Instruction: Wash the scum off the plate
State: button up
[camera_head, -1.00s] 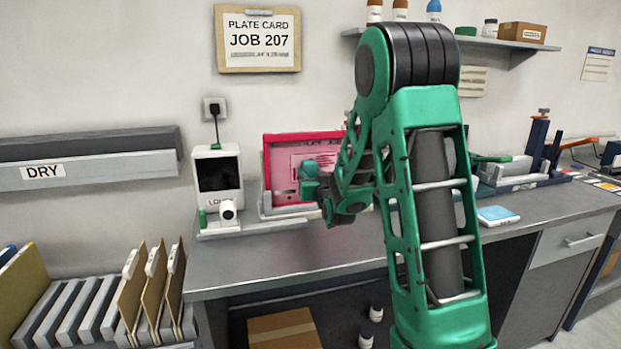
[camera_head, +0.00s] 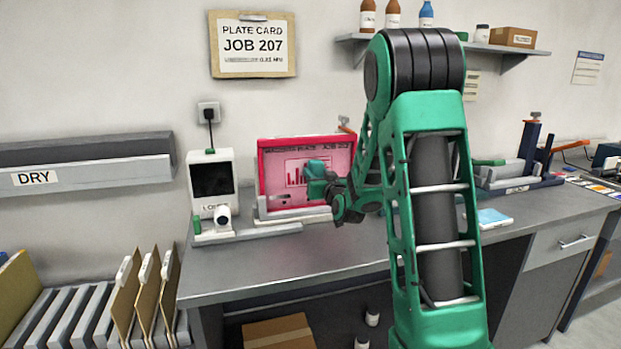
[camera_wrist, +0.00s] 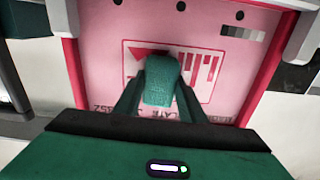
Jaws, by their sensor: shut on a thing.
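The plate (camera_head: 283,159) is a pink panel in a red frame, standing upright in a grey holder on the bench. Bars and lettering show on its pale pink face. The plate also fills much of the wrist view (camera_wrist: 105,50). My gripper (camera_head: 320,178) is in front of the plate's right half. In the wrist view, my gripper (camera_wrist: 160,95) is shut on a green textured pad (camera_wrist: 160,78), which covers the middle of the printed graphic. Whether the pad touches the plate is hard to tell. My arm hides the area to the plate's right.
A white device with a dark screen (camera_head: 212,180) stands close left of the plate. A grey DRY rack (camera_head: 90,170) is on the left wall. A blue-topped box (camera_head: 493,217) lies on the bench at right. The front bench surface (camera_head: 290,258) is clear.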

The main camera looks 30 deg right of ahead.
aim_at(302, 171)
jog(key=shift+s+d, duration=0.25)
jog(key=shift+d, duration=0.6)
jog(key=shift+s+d, duration=0.25)
jog(key=shift+d, duration=0.55)
jog(key=shift+s+d, duration=0.25)
jog(key=shift+d, duration=0.6)
jog(key=shift+a, duration=0.1)
jog(key=shift+w+a, duration=0.45)
jog(key=shift+a, duration=1)
jog(key=shift+w+a, duration=0.5)
jog(key=shift+a, duration=0.95)
jog(key=shift+w+a, duration=0.45)
jog(key=shift+a, duration=1)
jog(key=shift+v, duration=3)
